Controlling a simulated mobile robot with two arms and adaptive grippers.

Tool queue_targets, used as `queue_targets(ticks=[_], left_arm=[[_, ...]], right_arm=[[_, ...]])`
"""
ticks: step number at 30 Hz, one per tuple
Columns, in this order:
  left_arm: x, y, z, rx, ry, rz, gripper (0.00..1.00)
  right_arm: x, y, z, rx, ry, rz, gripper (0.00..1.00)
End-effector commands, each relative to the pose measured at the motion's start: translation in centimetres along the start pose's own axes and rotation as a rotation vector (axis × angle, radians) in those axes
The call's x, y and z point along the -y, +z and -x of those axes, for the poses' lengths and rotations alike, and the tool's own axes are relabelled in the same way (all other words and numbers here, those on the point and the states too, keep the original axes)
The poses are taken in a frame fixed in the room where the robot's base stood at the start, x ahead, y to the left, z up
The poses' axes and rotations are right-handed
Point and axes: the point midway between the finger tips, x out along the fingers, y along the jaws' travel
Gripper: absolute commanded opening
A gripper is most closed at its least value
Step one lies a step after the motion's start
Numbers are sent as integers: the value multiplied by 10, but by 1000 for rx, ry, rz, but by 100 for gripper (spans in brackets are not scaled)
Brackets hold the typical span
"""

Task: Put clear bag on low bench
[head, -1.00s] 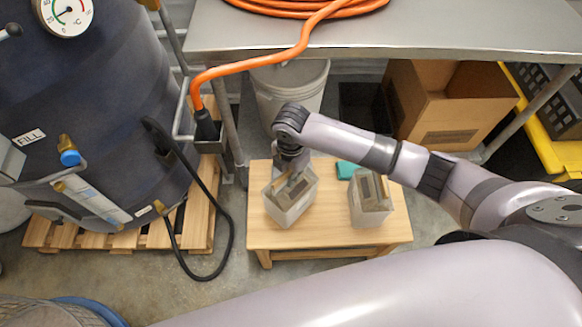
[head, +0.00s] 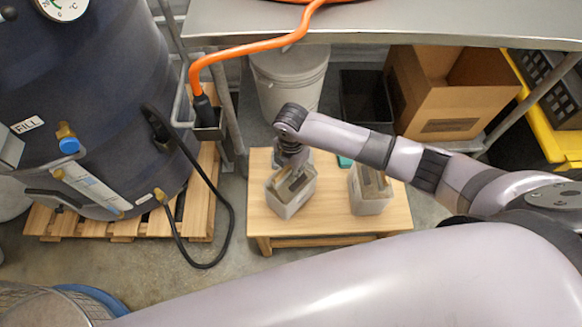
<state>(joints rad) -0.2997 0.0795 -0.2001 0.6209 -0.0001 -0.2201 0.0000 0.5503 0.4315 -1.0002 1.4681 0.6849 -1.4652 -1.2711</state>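The low bench (head: 325,214) is a small light-wood table in the middle of the head view. A clear bag (head: 291,195) with brownish contents is on the left part of its top, slightly tilted in the picture. A second similar clear bag (head: 370,190) stands on the right part. My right gripper (head: 291,165) points down at the top of the left bag. Its fingers are small and partly hidden by the wrist, so I cannot tell if they grip the bag. My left gripper is not in view.
A teal item (head: 345,161) lies at the bench's back edge. A steel table (head: 420,22) with an orange hose overhangs behind. A grey bucket (head: 288,82) and a cardboard box (head: 450,95) stand below it. A dark tank (head: 85,100) on a pallet is at left.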

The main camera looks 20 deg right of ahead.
Motion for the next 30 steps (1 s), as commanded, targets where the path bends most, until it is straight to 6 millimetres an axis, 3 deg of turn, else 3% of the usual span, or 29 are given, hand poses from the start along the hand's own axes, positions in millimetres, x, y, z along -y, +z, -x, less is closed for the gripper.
queue_targets(ticks=[14, 30], left_arm=[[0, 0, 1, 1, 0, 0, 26], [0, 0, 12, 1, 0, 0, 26]], right_arm=[[0, 1, 6, 1, 0, 0, 30], [-1, 1, 106, 1, 3, -1, 30]])
